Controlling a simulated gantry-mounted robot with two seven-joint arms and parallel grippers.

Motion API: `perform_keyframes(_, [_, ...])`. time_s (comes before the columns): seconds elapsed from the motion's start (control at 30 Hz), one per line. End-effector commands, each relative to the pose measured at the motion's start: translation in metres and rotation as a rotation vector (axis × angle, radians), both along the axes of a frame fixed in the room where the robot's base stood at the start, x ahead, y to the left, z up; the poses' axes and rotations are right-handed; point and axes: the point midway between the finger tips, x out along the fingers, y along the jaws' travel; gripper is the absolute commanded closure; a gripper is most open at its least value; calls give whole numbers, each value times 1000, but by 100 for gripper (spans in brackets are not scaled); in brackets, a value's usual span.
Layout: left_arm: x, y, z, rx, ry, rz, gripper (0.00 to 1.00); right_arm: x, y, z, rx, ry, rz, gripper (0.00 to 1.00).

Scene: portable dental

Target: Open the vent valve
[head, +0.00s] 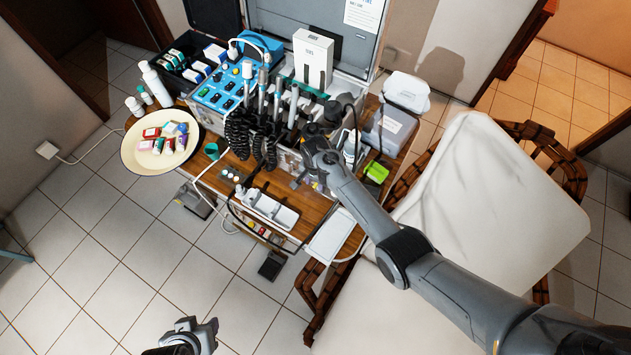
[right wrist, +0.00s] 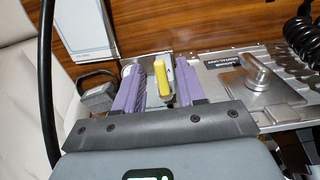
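A yellow lever handle (right wrist: 163,82), which looks like the vent valve, shows in the right wrist view on the metal front of the dental unit. My right gripper (right wrist: 159,84) is open, with one purple finger on each side of the handle. A gap shows between the handle and each finger, so it is not clamped. In the head view my right gripper (head: 309,182) is at the unit's front right corner, and the handle is hidden there. My left gripper (head: 200,332) is low over the floor at the bottom, apart from everything; its finger opening is unclear.
A metal lever on a plate (right wrist: 257,78) sits right of the yellow handle, near black coiled hoses (head: 240,132). A grey block-like part (right wrist: 97,94) is close left of the fingers. A white tray (head: 331,234) lies on the wooden table. A white chair (head: 490,190) stands right.

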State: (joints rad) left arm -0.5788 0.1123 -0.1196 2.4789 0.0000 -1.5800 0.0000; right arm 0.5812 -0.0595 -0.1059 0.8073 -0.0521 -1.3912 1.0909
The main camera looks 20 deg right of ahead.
Motion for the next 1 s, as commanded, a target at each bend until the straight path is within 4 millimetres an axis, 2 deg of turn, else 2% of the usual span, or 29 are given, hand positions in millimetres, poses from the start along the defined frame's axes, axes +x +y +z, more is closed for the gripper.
perform_keyframes(0.23, [0, 0, 0, -1, -1, 0, 57, 0, 0, 0, 0, 0, 0, 62])
perform_keyframes(0.4, [0, 0, 0, 3, 0, -3, 57, 0, 0, 0, 0, 0, 0, 88])
perform_keyframes(0.5, [0, 1, 0, 7, -1, -5, 57, 0, 0, 0, 0, 0, 0, 100])
perform_keyframes(0.77, [-1, 3, 1, 13, -1, -10, 57, 0, 0, 0, 0, 0, 7, 100])
perform_keyframes(1.0, [-1, 3, 10, 12, 0, -9, 57, -3, -2, 2, -1, 1, 83, 100])
